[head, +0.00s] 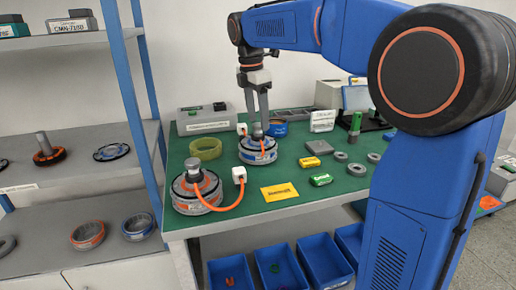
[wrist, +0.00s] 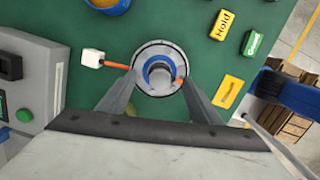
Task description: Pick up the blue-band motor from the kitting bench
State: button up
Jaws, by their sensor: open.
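The blue-band motor (head: 258,156) stands upright on the green top of the kitting bench (head: 225,222), shaft upward. In the wrist view the motor (wrist: 158,48) is seen from above, with a blue ring around its centre. An orange cable runs from it to a white connector (wrist: 92,58). My gripper (head: 259,128) points down directly over the motor. In the wrist view my gripper (wrist: 159,77) is open, with one finger on each side of the motor's centre. I cannot tell whether the fingers touch it.
An orange-band motor (head: 198,196) with an orange cable stands at the front left. A green-yellow ring (head: 205,149) lies left of the blue-band motor, and a blue tub (head: 277,129) is behind it. A yellow card (head: 279,192) lies in front. Shelves (head: 88,148) stand left.

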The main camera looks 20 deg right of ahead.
aim_at(257, 124)
jog(key=shift+f, duration=2.15)
jog(key=shift+r, duration=0.1)
grip_shut()
